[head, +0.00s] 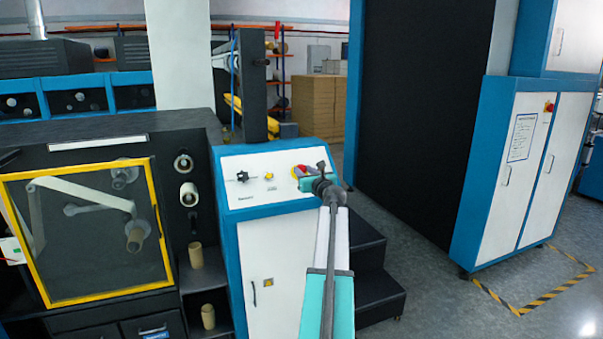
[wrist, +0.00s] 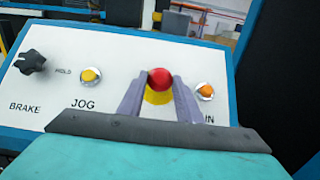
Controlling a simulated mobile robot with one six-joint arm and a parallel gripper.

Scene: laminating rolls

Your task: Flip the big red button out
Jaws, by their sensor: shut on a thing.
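The big red button (wrist: 159,79) sits on a yellow round base (wrist: 158,97) on the white sloped control panel. In the wrist view my gripper (wrist: 160,82) has its two grey fingers on either side of the red button, shut on it. In the head view the red button (head: 299,170) shows only in part, because my gripper (head: 306,177) and wrist cover much of it.
The panel (head: 247,180) also carries a black brake knob (wrist: 31,62), a yellow jog button (wrist: 90,75) and an orange button (wrist: 205,91) close to the right finger. Black steps (head: 375,285) stand right of the cabinet. Open floor lies further right.

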